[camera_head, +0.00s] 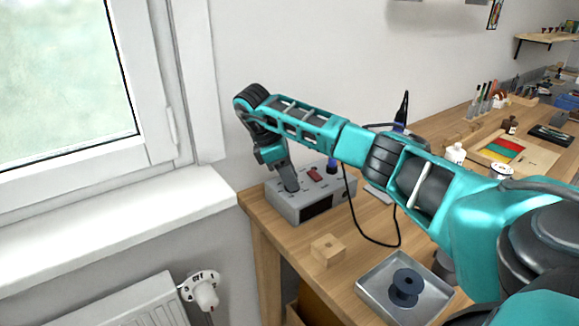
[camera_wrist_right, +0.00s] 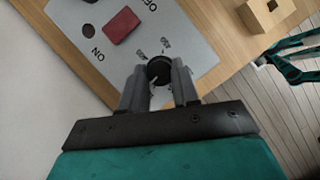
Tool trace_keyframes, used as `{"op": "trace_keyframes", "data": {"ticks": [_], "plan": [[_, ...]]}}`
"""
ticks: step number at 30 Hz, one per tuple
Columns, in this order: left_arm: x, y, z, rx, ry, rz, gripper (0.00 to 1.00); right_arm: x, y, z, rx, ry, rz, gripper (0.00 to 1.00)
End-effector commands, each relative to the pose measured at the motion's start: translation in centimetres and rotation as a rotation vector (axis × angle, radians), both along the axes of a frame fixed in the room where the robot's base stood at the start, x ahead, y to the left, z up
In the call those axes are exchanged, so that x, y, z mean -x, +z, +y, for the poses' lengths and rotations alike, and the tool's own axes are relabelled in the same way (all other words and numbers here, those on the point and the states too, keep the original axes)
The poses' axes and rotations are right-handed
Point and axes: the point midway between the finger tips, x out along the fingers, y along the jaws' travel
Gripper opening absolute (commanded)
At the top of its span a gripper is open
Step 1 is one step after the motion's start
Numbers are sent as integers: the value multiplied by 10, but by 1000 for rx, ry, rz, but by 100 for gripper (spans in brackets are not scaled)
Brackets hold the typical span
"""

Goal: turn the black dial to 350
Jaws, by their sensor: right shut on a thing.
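The grey control box (camera_head: 305,208) stands on the wooden workbench near its left end. My right gripper (camera_wrist_right: 160,80) is shut on the dial, one finger on each side. In the head view my right gripper (camera_head: 290,183) points down at the box top and hides the dial. A red rocker switch (camera_wrist_right: 120,25) between ON and OFF labels sits beside the dial; it also shows in the head view (camera_head: 314,174).
A wooden block with a hole (camera_head: 327,250) and a metal tray (camera_head: 382,303) holding a dark spool (camera_head: 405,286) lie in front of the box. A black cable (camera_head: 372,239) loops on the bench. The window sill (camera_head: 110,232) is at left.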

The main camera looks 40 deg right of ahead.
Motion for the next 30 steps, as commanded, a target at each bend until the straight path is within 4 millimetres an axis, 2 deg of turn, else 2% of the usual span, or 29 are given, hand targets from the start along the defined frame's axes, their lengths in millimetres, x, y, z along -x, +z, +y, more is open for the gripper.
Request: {"op": "trace_keyframes", "data": {"ticks": [3,15,30], "plan": [[2,8,4,-5,7,4,43,-1,4,-1,0,-112,2,0],[3,30,1,-2,2,7,43,-2,3,-3,1,-421,0,0],[2,39,-1,2,0,5,43,-2,0,-4,1,-558,-1,0]]}}
